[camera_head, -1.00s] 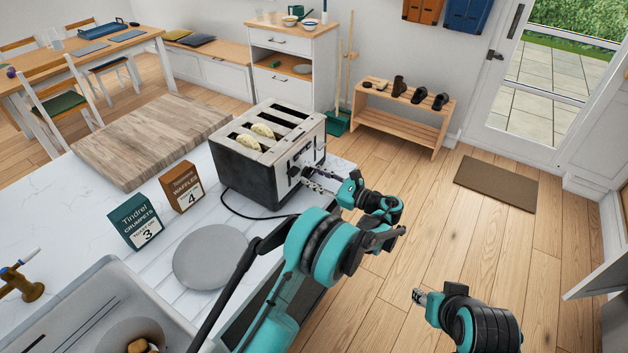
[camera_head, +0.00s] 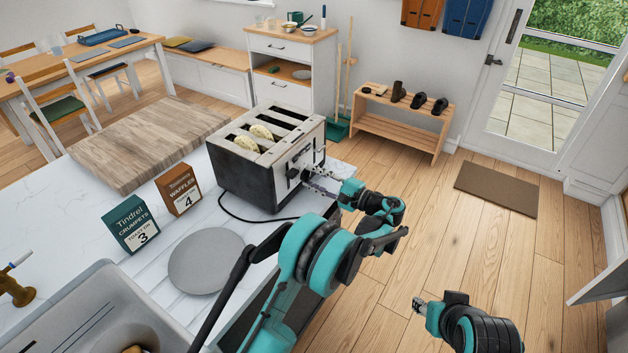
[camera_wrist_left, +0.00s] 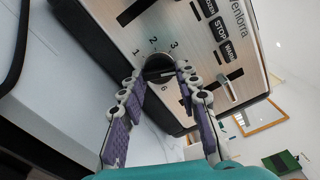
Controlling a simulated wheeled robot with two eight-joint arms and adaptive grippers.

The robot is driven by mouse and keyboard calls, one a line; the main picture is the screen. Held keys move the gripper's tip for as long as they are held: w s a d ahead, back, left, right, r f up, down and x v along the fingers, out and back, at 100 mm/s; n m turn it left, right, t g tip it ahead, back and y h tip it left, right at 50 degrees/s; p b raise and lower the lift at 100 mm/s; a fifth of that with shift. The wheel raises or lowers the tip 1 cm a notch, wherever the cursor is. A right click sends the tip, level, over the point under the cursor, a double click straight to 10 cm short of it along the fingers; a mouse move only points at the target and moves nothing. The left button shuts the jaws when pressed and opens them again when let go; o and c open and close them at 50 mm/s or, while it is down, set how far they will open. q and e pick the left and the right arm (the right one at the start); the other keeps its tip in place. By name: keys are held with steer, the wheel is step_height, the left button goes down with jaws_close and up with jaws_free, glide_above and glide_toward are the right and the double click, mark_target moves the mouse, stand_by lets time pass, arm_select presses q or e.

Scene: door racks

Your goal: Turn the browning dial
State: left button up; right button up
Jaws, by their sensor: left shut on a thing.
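The toaster (camera_head: 246,181) stands on the white counter with two crumpets (camera_head: 260,132) showing in its slots. In the left wrist view its front panel (camera_wrist_left: 192,38) carries a dark round browning dial (camera_wrist_left: 158,68) with numbers around it, 1, 2, 3 and 6 among them. A light pointer mark on the dial faces right in that view. My left gripper (camera_wrist_left: 160,78) has its fingertips on both sides of the dial, shut on it. In the head view the left gripper (camera_head: 312,180) is at the toaster's front. My right gripper (camera_head: 418,304) is away over the floor; its jaw state is too small to tell.
A teal crumpets box (camera_head: 131,223) marked 3 and a brown waffles box (camera_head: 179,188) marked 4 stand left of the toaster. A grey round plate (camera_head: 208,260), a wooden board (camera_head: 140,140) and a sink (camera_head: 85,310) are nearby. A black cord lies beside the toaster.

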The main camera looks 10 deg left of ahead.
arm_select(q)
steer(key=n, duration=0.4)
steer(key=shift+n, duration=0.3)
steer(key=shift+r+n+b, duration=0.1)
steer(key=shift+n+b, duration=0.3)
steer(key=shift+n, duration=1.6)
steer(key=o, duration=1.2)
steer(key=shift+c, duration=0.2)
steer(key=v, duration=1.2)
